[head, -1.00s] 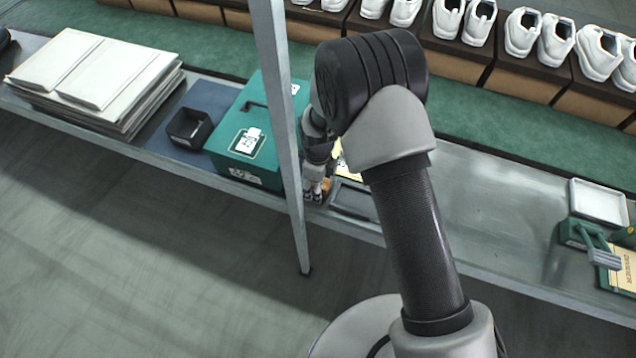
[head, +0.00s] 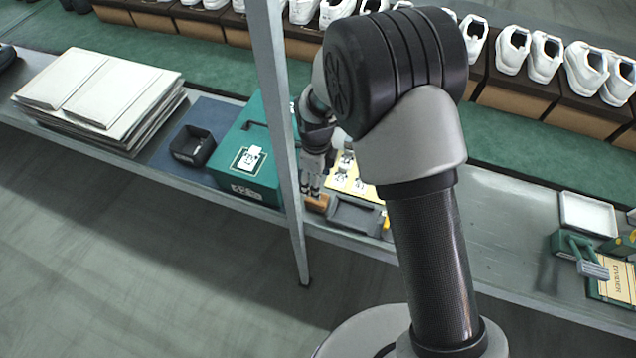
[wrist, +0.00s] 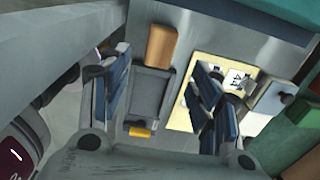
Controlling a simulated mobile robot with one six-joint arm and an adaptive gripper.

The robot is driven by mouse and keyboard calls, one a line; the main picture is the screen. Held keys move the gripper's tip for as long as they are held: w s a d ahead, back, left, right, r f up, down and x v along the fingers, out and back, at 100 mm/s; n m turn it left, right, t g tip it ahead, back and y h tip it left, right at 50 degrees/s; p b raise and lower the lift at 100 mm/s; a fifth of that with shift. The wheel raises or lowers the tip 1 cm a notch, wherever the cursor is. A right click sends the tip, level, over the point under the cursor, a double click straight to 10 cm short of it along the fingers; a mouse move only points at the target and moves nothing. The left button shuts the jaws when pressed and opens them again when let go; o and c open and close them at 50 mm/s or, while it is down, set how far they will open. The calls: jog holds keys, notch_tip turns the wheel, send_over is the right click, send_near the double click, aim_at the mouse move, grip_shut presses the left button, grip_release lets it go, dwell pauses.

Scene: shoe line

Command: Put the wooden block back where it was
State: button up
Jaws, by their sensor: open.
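The wooden block (wrist: 161,46) is orange-brown and lies on the grey shelf, just beyond the end of a dark grey tray (wrist: 151,88) in the wrist view. In the head view the block (head: 317,203) sits between the green box and the grey tray (head: 355,214), near the shelf's front edge. My gripper (wrist: 160,85) is open and empty, its fingers spread wide on either side of the tray. In the head view my gripper (head: 313,185) is just above the block, apart from it as far as I can tell.
A green box (head: 250,160) stands left of the block, with a small black bin (head: 192,146) beyond it. A yellow sheet (head: 352,176) lies behind the tray. A metal post (head: 283,130) rises in front of the shelf. Bare shelf (head: 485,235) lies to the right.

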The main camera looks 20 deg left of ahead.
jog(key=shift+r, duration=0.3)
jog(key=s+d+r+n+t, duration=0.1)
jog(key=d+r+n, duration=0.3)
jog(key=d+r, duration=0.45)
jog(key=s+d+r+n+t, duration=0.1)
jog(key=d+r+n, duration=0.3)
jog(key=r, duration=0.8)
jog(key=s+d+r+n+t, duration=0.1)
jog(key=s+d+r+n, duration=0.3)
jog(key=s+d, duration=0.3)
jog(key=s+d+r+n+t, duration=0.1)
jog(key=s+d+r+n, duration=0.4)
jog(key=s, duration=0.6)
jog(key=d+n, duration=0.1)
jog(key=d, duration=0.1)
jog(key=shift+d+r+n+t, duration=0.2)
jog(key=shift+d+n+t, duration=0.1)
jog(key=shift+d+n, duration=0.1)
